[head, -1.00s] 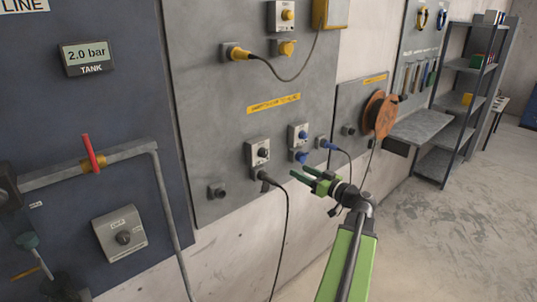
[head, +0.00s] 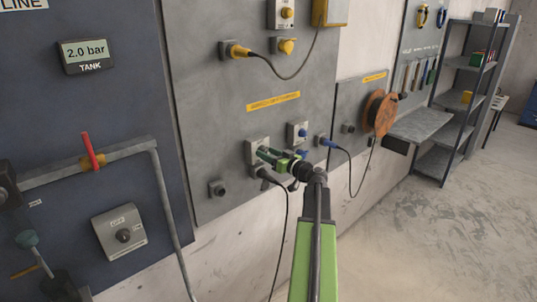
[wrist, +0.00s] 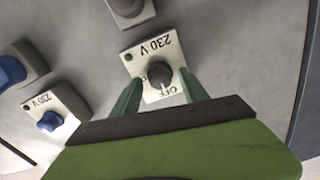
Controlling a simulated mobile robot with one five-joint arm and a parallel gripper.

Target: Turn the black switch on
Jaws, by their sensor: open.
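The black switch (wrist: 159,75) is a round black knob on a pale plate marked 230 V, seen upside down in the wrist view. Its pale mark points toward the word OFF. In the head view its plate (head: 252,146) shows on the grey panel, with the knob mostly hidden by my gripper (head: 268,156). My gripper, green, is open. In the wrist view its fingertips (wrist: 161,82) lie on either side of the knob, with nothing clearly gripped. I cannot tell whether they touch it.
A blue switch (head: 302,133) sits just right of the black one. A black plug (head: 262,172) with a hanging cable is below it. A blue plug (head: 328,143) is further right. A red-handled valve (head: 91,152) and pipe are on the left.

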